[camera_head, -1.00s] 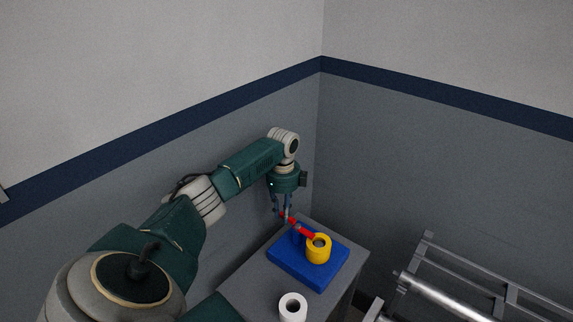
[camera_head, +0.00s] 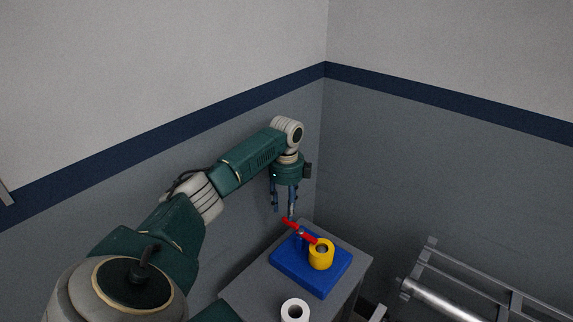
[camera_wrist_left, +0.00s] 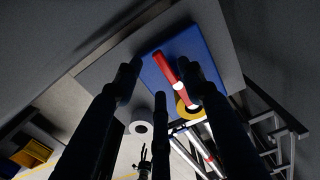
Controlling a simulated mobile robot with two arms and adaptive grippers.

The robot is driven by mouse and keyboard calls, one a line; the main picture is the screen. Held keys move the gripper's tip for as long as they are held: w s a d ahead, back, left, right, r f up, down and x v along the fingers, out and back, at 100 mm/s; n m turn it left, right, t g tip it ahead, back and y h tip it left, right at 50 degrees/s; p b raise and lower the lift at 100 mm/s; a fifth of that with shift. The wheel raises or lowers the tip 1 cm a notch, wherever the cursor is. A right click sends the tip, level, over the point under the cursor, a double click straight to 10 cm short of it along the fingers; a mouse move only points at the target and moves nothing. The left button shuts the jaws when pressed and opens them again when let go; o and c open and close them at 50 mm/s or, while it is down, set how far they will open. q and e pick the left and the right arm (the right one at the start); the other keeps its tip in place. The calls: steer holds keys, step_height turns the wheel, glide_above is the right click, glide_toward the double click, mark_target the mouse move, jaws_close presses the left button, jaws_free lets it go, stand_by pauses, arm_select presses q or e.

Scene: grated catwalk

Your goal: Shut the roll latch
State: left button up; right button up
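The roll latch stands on a grey table (camera_head: 248,288). It has a blue base (camera_head: 310,282), a red lever (camera_head: 300,231) and a yellow roll (camera_head: 321,258). The lever slopes across the base; one end is at the yellow roll, the other sticks out toward my left gripper (camera_head: 283,211). That gripper points down above the lever's free end, fingers apart and empty. The left wrist view shows its dark fingers spread, with the red lever (camera_wrist_left: 165,61) behind the gap between them and the yellow roll (camera_wrist_left: 188,108) partly hidden by a finger. My right gripper is out of view.
A white roll (camera_head: 295,311) stands on the table's near part. Grey walls meet in a corner behind the table. A metal rail frame (camera_head: 470,290) lies to the right of it.

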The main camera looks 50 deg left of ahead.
arm_select(q)
step_height(320, 180, up, 7)
steer(key=shift+r, duration=0.15)
stand_by(0.7)
